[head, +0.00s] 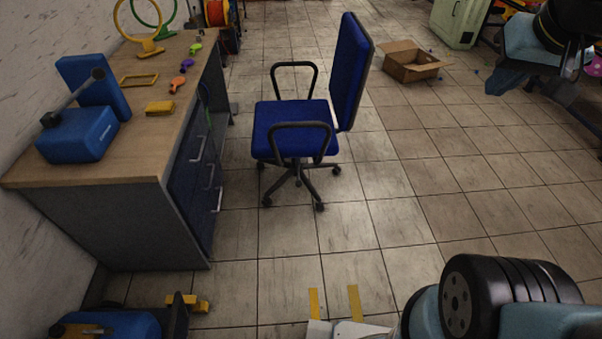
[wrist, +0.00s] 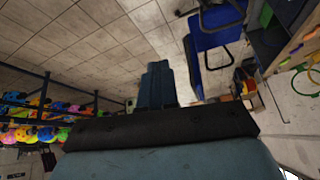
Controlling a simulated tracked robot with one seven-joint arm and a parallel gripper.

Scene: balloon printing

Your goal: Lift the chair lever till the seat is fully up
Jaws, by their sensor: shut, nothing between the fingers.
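A blue office chair (head: 288,122) with black armrests and a star base on castors stands upright beside the workbench in the head view. Its backrest is on the right. No lever can be made out under the seat; the near armrest and the shade hide that area. The chair also shows at the upper right of the wrist view (wrist: 212,35). My gripper (wrist: 158,70) is shut and empty, its dark blue fingers together in the wrist view. It is apart from the chair. In the head view my arm is at the right, well away from the chair.
An open cardboard box (head: 410,70) lies behind the chair to the right. The tiled floor is clear in front and right of the chair.

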